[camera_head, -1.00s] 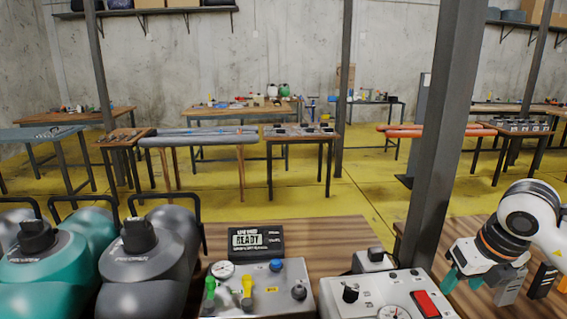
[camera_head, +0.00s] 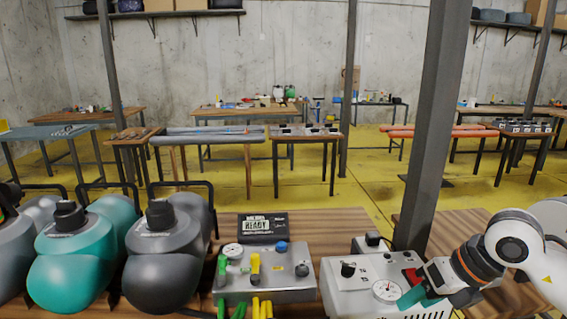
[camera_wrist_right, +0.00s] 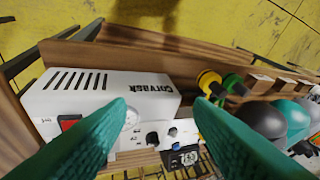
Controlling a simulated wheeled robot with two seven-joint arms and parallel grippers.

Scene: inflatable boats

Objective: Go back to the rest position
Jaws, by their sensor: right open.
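My right gripper (camera_head: 412,296) comes in from the right in the head view. One teal finger shows in front of the white box with a gauge and a red switch (camera_head: 345,290). In the right wrist view both teal fingers (camera_wrist_right: 160,112) are spread wide, with nothing held between them. The white box (camera_wrist_right: 150,84) lies beyond the fingers there; whether they touch it I cannot tell. My left gripper is not in view.
A grey valve panel (camera_head: 290,290) with green and yellow handles stands beside the white box. A READY display (camera_head: 263,227) is behind it. Grey and teal inflatable boats (camera_head: 85,270) fill the left. A steel post (camera_head: 430,150) rises behind the white box.

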